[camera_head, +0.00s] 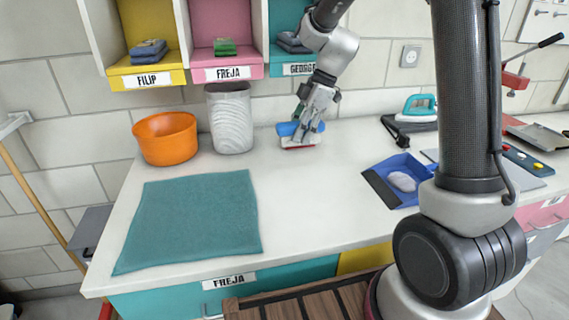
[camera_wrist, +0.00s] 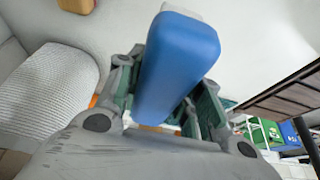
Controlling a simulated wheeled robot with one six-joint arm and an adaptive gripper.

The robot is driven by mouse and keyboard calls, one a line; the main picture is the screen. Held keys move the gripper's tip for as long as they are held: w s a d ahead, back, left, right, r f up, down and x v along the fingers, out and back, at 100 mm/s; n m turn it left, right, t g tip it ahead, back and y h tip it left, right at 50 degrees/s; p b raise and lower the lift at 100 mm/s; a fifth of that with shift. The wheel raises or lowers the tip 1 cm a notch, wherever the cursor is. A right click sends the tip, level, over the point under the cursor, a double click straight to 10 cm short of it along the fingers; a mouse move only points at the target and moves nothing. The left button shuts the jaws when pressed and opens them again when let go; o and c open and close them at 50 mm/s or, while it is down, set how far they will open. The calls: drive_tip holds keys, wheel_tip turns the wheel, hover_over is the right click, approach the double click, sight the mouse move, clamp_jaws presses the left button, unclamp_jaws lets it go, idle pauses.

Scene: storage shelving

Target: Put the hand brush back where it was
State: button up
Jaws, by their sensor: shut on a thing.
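The hand brush (camera_head: 287,129) has a blue top and sits at the back middle of the white counter, just right of the grey-white ribbed bin. My gripper (camera_head: 303,130) comes down over it from above and is shut on it. In the wrist view the blue brush body (camera_wrist: 178,60) lies between the two fingers of my gripper (camera_wrist: 165,105). A thin red and white strip shows under the brush in the head view. I cannot tell whether the brush touches the counter.
The ribbed bin (camera_head: 230,118) and an orange bowl (camera_head: 166,138) stand to the left. A teal cloth (camera_head: 190,220) lies at the front left. A blue dustpan (camera_head: 380,187) with a pale lump (camera_head: 403,181) in it lies to the right. An iron (camera_head: 418,108) stands at the back right. Labelled cubbies (camera_head: 215,60) hang above.

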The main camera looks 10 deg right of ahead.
wheel_tip(320, 180, down, 9)
drive_tip(key=shift+s+r, duration=0.1)
idle(0.3)
drive_tip(key=o, duration=1)
drive_tip(key=shift+f, duration=0.2)
